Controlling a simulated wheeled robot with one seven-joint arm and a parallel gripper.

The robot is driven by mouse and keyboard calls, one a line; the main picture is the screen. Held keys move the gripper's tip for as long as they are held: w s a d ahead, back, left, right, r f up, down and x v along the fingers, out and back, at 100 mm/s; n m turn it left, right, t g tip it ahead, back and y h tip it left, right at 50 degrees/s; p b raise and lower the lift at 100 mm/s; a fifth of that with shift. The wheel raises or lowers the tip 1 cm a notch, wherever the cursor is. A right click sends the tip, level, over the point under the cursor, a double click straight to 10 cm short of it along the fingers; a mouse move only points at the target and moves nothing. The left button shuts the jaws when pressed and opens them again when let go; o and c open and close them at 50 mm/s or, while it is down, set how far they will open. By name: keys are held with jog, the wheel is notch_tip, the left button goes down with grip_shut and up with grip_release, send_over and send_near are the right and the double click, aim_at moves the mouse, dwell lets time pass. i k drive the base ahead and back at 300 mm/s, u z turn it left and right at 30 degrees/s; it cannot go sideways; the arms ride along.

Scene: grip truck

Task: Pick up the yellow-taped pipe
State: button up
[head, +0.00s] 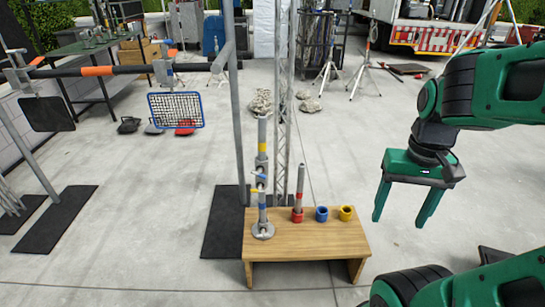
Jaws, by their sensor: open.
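A grey pipe with a yellow tape band (262,147) stands upright at the left end of a low wooden bench (325,238). Below the band are small clamps or knobs (258,178), then a lower section with blue tape (262,201) on a round grey base (263,231). I cannot tell where one pipe ends and another begins there. My green gripper (399,220) hangs to the right of the bench, fingers down, open and empty, well apart from the pipe.
A shorter pipe (299,180) stands in a red cup (298,214). A blue cup (322,213) and a yellow cup (346,212) look empty. A grey pole (235,110) and a truss (283,100) rise behind the bench. Concrete floor (345,140) is clear between gripper and truss.

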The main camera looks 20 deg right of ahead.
aim_at(262, 118)
jog(key=z, duration=1.55)
jog(key=k, duration=0.95)
jog(key=u, duration=0.5)
jog(key=i, duration=1.2)
jog(key=z, duration=0.05)
